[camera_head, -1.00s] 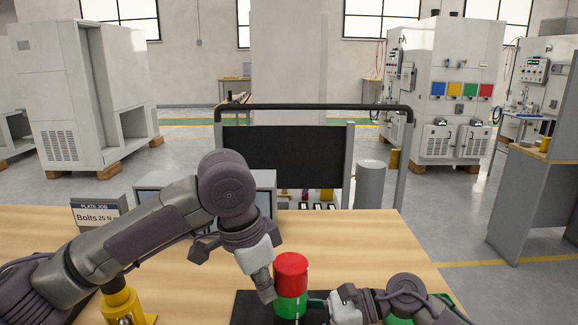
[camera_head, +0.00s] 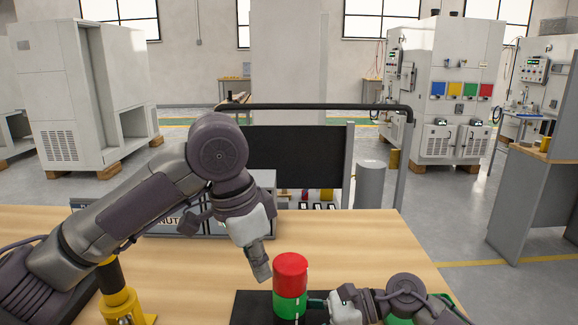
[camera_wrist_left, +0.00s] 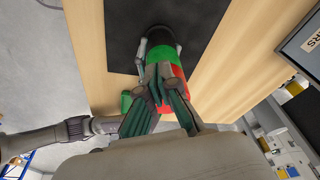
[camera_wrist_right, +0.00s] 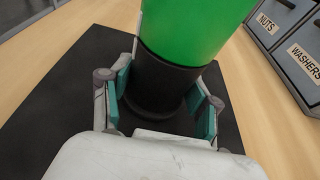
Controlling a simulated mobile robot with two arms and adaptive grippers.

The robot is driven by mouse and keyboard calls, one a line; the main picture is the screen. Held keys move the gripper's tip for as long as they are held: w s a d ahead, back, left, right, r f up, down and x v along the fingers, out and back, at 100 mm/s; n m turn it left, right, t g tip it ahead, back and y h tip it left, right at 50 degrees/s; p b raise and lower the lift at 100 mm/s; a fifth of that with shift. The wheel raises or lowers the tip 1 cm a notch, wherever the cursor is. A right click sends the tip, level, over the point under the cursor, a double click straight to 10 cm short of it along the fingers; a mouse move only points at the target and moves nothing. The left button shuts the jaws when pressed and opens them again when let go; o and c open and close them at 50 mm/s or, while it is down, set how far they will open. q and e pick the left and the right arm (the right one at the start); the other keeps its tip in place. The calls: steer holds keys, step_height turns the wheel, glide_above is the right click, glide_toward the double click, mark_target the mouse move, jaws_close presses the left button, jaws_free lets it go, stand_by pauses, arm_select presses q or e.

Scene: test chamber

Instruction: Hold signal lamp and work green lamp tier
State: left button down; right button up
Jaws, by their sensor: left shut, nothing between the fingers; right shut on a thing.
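The signal lamp has a red tier (camera_head: 290,268) on top, a green tier (camera_head: 290,304) below it and a black base (camera_wrist_right: 168,80). It stands upright on a black mat (camera_head: 248,306) on the wooden table. My right gripper (camera_wrist_right: 160,105) is shut on the black base, with a finger on each side of it below the green tier. My left gripper (camera_head: 262,272) is shut and empty, to the upper left of the red tier and apart from it in the head view. In the left wrist view its fingertips (camera_wrist_left: 158,82) overlap the picture of the lamp.
A yellow post with a black top (camera_head: 122,300) stands at the table's left. Grey bins (camera_wrist_right: 292,40) labelled NUTS and WASHERS stand at the table's back, partly behind my left arm. A black rail (camera_head: 310,106) and dark panel are beyond.

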arm_select(q)
steer(key=shift+r, duration=0.55)
arm_select(e)
steer(key=o, duration=1.1)
